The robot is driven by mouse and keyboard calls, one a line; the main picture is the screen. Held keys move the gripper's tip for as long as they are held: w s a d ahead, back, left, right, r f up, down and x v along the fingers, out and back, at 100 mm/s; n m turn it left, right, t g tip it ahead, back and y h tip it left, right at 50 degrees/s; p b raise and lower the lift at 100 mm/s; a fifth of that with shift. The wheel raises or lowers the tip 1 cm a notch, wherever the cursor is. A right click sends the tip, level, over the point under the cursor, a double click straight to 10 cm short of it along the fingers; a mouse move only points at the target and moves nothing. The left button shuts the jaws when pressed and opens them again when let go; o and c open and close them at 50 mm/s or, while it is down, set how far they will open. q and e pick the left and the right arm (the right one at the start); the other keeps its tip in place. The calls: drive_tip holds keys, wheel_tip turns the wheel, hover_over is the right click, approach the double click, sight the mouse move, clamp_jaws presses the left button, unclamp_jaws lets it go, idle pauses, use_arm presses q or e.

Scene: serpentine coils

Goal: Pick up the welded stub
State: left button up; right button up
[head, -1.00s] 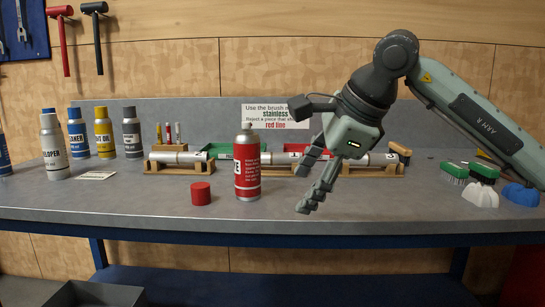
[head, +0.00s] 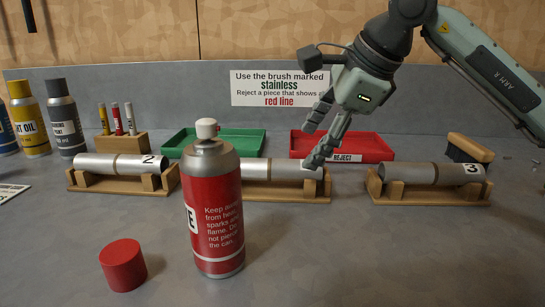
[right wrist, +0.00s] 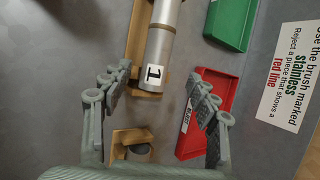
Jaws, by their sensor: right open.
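Three grey metal stubs, each with a darker weld band, lie in wooden cradles: the stub labelled 2 (head: 108,164) at left, a middle stub (head: 262,170) partly hidden by the spray can, and the stub labelled 3 (head: 420,173) at right. My right gripper (head: 312,146) is at the right end of the middle stub, fingers spread and empty. In the right wrist view the stub labelled 1 (right wrist: 157,50) has its near end just ahead of the open fingers (right wrist: 158,80). I cannot tell whether a finger touches it. My left gripper is out of view.
A red and grey spray can (head: 213,215) stands in front of the middle cradle, its red cap (head: 123,266) beside it. Green (head: 214,137) and red (head: 342,142) trays, a brush (head: 470,148) and a sign (head: 279,88) are behind. Front right of the bench is clear.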

sight(294, 163)
drive_tip(key=shift+w+a+f, duration=0.15)
drive_tip(key=shift+f, duration=0.15)
drive_tip(key=shift+a+f, duration=0.2)
drive_tip(key=shift+f, duration=0.1)
drive_tip(key=p+x, duration=0.1)
drive_tip(key=x, duration=0.5)
drive_tip(key=shift+a, duration=0.2)
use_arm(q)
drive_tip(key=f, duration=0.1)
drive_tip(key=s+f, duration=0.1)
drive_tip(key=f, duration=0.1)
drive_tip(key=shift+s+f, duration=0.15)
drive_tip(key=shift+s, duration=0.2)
use_arm(e)
drive_tip(key=shift+c, duration=0.2)
clamp_jaws()
